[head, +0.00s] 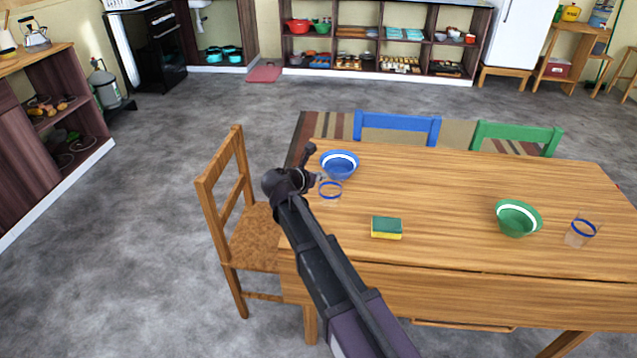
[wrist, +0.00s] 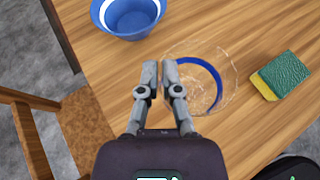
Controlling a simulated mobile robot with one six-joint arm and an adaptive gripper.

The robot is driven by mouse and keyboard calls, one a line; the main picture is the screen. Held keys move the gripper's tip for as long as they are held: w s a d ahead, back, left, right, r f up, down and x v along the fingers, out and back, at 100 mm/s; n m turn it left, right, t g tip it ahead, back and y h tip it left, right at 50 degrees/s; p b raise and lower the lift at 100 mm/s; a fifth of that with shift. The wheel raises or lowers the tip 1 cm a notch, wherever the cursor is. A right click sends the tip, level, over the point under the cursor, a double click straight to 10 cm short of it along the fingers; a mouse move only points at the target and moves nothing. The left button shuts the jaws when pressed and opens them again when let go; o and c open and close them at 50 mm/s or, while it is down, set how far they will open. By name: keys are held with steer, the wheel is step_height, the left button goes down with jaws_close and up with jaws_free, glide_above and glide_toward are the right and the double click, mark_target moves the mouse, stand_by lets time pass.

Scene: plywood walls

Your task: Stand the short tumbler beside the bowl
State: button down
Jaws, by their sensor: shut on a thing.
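A clear tumbler with a blue band (head: 330,190) is at the table's left end, just in front of the blue bowl (head: 340,165), with a small gap between them in the wrist view. My gripper (head: 314,180) is at the tumbler's left side. In the wrist view my gripper (wrist: 160,72) is shut on the wall of the tumbler (wrist: 215,84), with the blue bowl (wrist: 127,17) ahead to the left. The tumbler looks about upright; I cannot tell whether its base touches the table. A second clear glass with a blue band (head: 580,232) stands at the right, beside a green bowl (head: 517,218).
A green and yellow sponge (head: 387,228) lies on the wooden table (head: 440,190), right of the tumbler. A wooden chair (head: 240,205) stands at the table's left end. Blue (head: 397,126) and green (head: 517,134) chairs are behind. The table's middle is clear.

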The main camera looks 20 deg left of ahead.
steer(key=shift+w+a, duration=0.25)
steer(key=shift+w, duration=0.1)
steer(key=f+b, duration=0.2)
steer(key=w+f+b, duration=0.1)
steer(key=shift+a+f+b, duration=0.35)
steer(key=shift+f, duration=0.05)
steer(key=shift+f, duration=0.15)
stand_by(0.5)
steer(key=c, duration=0.8)
jaws_free()
steer(key=shift+r, duration=0.25)
